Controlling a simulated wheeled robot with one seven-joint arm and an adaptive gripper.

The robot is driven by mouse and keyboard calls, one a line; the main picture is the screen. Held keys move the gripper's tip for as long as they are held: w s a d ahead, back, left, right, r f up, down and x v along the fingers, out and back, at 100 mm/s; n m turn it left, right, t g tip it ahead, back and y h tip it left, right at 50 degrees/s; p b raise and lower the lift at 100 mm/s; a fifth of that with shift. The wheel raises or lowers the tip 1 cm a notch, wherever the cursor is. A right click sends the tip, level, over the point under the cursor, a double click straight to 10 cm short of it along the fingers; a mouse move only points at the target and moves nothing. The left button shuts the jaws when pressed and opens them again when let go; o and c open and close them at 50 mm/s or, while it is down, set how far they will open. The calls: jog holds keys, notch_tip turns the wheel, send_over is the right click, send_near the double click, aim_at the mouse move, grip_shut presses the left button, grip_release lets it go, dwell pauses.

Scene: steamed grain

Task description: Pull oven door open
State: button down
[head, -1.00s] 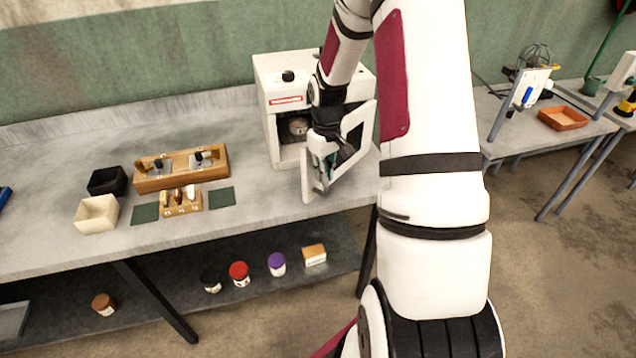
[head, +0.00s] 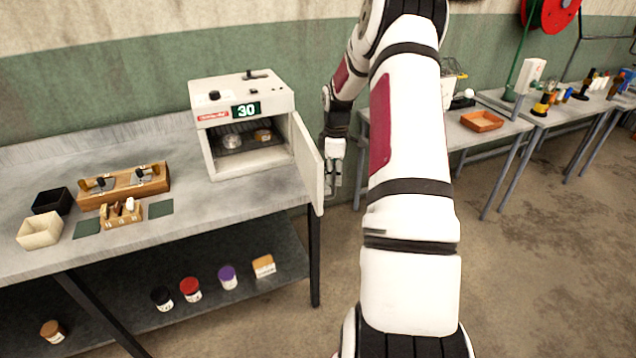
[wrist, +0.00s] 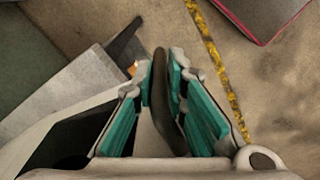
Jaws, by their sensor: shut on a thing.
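The oven (head: 243,104) is a white box at the back right of the bench, with a lit display reading 30. Its door (head: 308,163) stands wide open, hinged at the right and pointing toward the bench's front edge. Inside are a round dish (head: 232,141) and a small brownish thing (head: 263,135). My gripper (head: 335,180) is at the door's right, outer side. In the wrist view its teal-padded fingers (wrist: 165,92) are shut on the dark door handle (wrist: 160,80). The door with its dark window (wrist: 62,140) shows at lower left there.
A wooden rack (head: 125,186), a small wooden block (head: 122,215), a black box (head: 52,201) and a cream box (head: 40,230) stand left on the bench. Jars (head: 190,289) stand on the lower shelf. Open floor (head: 500,270) lies to the right; another bench holds an orange tray (head: 482,121).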

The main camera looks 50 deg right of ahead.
jog(key=shift+s+d, duration=0.25)
jog(key=shift+d, duration=0.55)
jog(key=shift+s+d, duration=0.25)
jog(key=shift+d, duration=0.6)
jog(key=shift+s+d, duration=0.25)
jog(key=shift+d, duration=0.55)
jog(key=shift+w, duration=0.1)
jog(key=c, duration=1.7)
grip_release()
jog(key=shift+w, duration=0.1)
jog(key=shift+o, duration=0.2)
jog(key=shift+a, duration=0.1)
notch_tip(320, 180, up, 12)
